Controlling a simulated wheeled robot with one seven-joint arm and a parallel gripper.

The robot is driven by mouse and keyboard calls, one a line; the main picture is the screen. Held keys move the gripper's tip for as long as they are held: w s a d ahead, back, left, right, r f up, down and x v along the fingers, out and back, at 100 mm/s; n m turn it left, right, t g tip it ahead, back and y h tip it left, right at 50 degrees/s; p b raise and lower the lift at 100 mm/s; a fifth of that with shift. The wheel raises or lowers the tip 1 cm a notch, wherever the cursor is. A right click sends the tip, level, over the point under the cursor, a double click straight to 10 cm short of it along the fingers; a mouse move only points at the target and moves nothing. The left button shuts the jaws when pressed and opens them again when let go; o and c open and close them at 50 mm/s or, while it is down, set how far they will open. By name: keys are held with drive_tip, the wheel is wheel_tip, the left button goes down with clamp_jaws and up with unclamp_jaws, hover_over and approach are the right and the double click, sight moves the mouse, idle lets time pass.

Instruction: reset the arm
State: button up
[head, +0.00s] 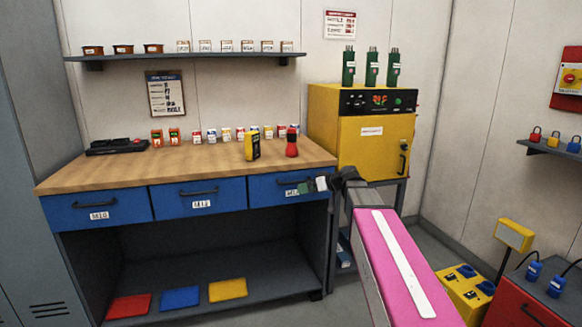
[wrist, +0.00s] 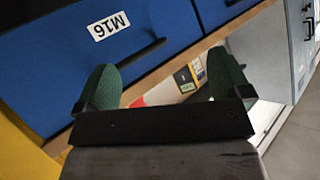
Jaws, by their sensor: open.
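My gripper (head: 312,186) is at the right end of the workbench, in front of the right-hand blue drawer (head: 267,191). My arm reaches to it from the lower right. In the wrist view my gripper (wrist: 162,68) shows two green fingers spread wide apart, with nothing held between them. The blue drawer, its M16 label upside down, and its dark handle (wrist: 142,53) show close by in that view. A yellow labelled item (wrist: 184,79) and a red and white patch appear beyond the gap; I cannot tell exactly what they are.
The wooden workbench (head: 105,173) carries a yellow device (head: 252,147), a red bottle (head: 291,143), several small cans and a black tray (head: 117,147). A yellow oven (head: 375,148) stands right of it, with green cylinders on top. A red cart (head: 520,300) is lower right.

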drive_tip(key=s+d+f+m+g+h, duration=0.2)
drive_tip(key=s+d+f+h, duration=0.1)
drive_tip(key=s+f, duration=0.4)
drive_tip(key=s+d+f+m+g+h, duration=0.2)
drive_tip(key=s+d+f+m+h, duration=0.1)
drive_tip(key=s+f, duration=0.5)
drive_tip(key=s+d+f+m+g+h, duration=0.2)
drive_tip(key=s+f, duration=0.5)
drive_tip(key=f, duration=0.5)
drive_tip(key=d+m+h, duration=0.1)
drive_tip(key=d+h, duration=0.1)
drive_tip(key=d, duration=0.1)
drive_tip(key=shift+s+h, duration=0.2)
drive_tip(key=shift+h, duration=0.2)
